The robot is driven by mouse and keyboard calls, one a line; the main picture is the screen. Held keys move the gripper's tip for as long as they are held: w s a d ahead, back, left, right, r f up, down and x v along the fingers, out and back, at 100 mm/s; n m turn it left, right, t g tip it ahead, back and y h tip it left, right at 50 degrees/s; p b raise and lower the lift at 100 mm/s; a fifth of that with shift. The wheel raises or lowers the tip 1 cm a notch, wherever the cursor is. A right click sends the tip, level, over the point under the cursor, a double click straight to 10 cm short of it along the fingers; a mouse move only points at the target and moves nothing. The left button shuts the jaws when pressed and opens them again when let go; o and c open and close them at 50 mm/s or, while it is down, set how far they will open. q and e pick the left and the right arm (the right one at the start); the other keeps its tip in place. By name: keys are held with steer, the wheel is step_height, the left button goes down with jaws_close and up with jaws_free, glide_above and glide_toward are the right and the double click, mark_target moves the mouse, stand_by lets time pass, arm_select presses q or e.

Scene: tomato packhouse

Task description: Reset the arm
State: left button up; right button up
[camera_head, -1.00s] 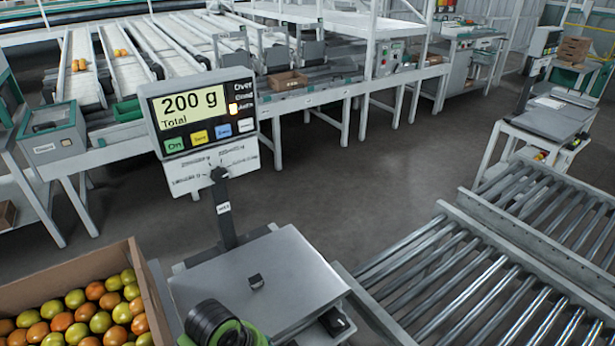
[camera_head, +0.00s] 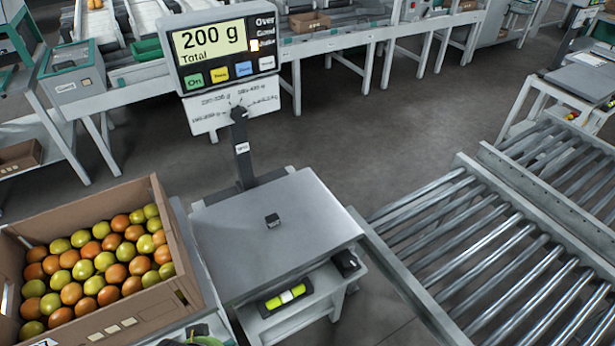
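Neither of my grippers shows in the head view. Only a small green and dark piece, which looks like part of my own arm, shows at the bottom edge, left of centre. A weighing scale with a bare grey platform (camera_head: 285,245) stands in the middle. The scale's display (camera_head: 222,45) reads "200 g Total".
A cardboard box (camera_head: 125,312) of red, orange and green tomatoes (camera_head: 95,262) stands left of the scale. A yellow-green cylinder (camera_head: 286,296) lies in a dark holder below the platform. A roller conveyor (camera_head: 480,250) runs along the right. Open floor lies behind the scale.

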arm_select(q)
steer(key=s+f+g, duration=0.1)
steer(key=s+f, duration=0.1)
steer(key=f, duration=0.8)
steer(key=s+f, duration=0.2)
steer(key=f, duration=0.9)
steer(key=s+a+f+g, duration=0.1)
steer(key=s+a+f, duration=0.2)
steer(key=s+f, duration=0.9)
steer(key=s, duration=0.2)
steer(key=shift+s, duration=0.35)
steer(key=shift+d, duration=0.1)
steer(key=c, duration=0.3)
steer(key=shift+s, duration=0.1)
